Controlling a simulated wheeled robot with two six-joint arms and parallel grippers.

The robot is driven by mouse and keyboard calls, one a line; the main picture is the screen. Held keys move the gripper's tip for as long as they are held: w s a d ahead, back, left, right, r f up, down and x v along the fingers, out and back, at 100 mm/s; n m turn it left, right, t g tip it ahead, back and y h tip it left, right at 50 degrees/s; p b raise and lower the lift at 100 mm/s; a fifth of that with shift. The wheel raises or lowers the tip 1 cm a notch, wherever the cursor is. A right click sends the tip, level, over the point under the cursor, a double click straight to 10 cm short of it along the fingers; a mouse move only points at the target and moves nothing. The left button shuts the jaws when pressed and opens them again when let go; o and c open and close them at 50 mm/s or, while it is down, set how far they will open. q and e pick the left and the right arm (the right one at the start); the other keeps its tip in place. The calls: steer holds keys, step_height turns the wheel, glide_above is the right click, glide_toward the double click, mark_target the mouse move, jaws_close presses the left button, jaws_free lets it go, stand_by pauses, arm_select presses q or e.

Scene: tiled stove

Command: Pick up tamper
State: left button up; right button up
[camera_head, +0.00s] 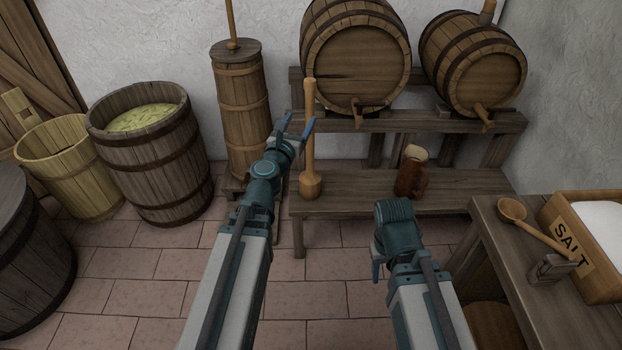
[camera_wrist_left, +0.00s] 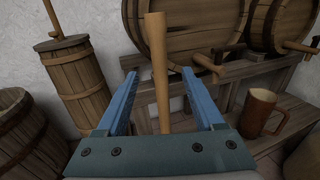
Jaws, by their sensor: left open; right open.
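The tamper (camera_head: 311,181) is a light wooden tool with a long upright handle and a thick rounded foot. It stands upright on the low bench, near its left end. My left gripper (camera_head: 298,124) is open, with its blue fingers beside the handle in the head view. In the left wrist view the handle (camera_wrist_left: 157,50) shows between the two open fingers (camera_wrist_left: 158,74). I cannot tell whether it is between them in depth or just beyond; the foot is hidden there. My right gripper (camera_head: 376,262) is open and empty, pointing down in front of the bench.
A wooden mug (camera_head: 411,172) stands on the bench (camera_head: 450,184). Two barrels (camera_head: 355,50) (camera_head: 474,60) lie on the rack above. A churn (camera_head: 242,115) and a tub (camera_head: 150,150) stand left. A salt box (camera_head: 570,240) and ladle (camera_head: 513,209) are on the right table.

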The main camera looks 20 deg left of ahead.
mark_target(309, 104)
arm_select(q)
steer(key=w, duration=0.8)
steer(key=shift+w+d+r, duration=0.1)
steer(key=shift+w+d, duration=0.1)
steer(key=shift+w, duration=0.2)
steer(key=shift+w+r+p, duration=0.2)
steer(key=shift+w+p, duration=0.05)
steer(key=shift+w, duration=1.05)
steer(key=shift+w+r+p, duration=0.15)
steer(key=shift+w+p, duration=0.05)
steer(key=shift+w, duration=1.1)
steer(key=shift+s, duration=0.1)
jaws_close()
